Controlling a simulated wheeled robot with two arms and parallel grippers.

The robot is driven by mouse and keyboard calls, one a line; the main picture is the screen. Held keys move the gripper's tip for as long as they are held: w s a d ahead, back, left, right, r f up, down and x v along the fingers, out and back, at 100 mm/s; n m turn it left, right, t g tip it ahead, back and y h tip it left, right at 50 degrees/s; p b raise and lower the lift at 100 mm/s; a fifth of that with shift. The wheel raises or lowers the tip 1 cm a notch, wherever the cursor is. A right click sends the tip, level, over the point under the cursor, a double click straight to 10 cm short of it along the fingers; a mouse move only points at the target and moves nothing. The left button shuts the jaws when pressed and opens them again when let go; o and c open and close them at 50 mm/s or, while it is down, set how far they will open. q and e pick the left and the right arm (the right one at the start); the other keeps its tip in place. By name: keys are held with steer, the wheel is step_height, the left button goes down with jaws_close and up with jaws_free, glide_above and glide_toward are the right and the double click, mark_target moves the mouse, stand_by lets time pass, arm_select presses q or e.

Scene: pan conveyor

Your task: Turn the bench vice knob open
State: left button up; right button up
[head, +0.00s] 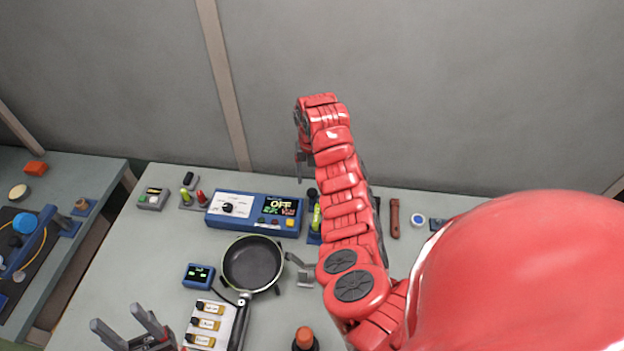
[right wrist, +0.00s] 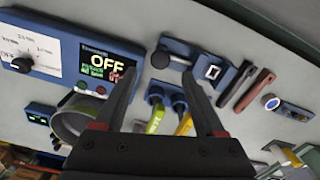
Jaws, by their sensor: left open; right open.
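A blue fixture that looks like the bench vice (right wrist: 184,48) shows in the right wrist view, with a dark round knob (right wrist: 160,59) at its left end and a white plate marked 0 on its right part. In the head view my right arm mostly hides it. My right gripper (right wrist: 163,74) is open and empty, its fingertips pointing toward the fixture, with the knob seen between them; I cannot tell the gap, but no contact shows. It hangs at the far end of my right arm in the head view (head: 303,165). My left gripper (head: 117,318) is open and empty at the lower left.
A blue control box (head: 254,214) reading OFF stands left of my right arm. A pan (head: 252,263) sits in front of it. Yellow-tipped levers (right wrist: 155,118) stand just below the fixture in the right wrist view. A red-brown bar (head: 394,218) lies to the right.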

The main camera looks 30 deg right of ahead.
mark_target(312, 192)
step_height(312, 192, up, 11)
steer(key=p, duration=0.7)
steer(key=shift+r+p, duration=0.15)
steer(key=shift+p, duration=0.25)
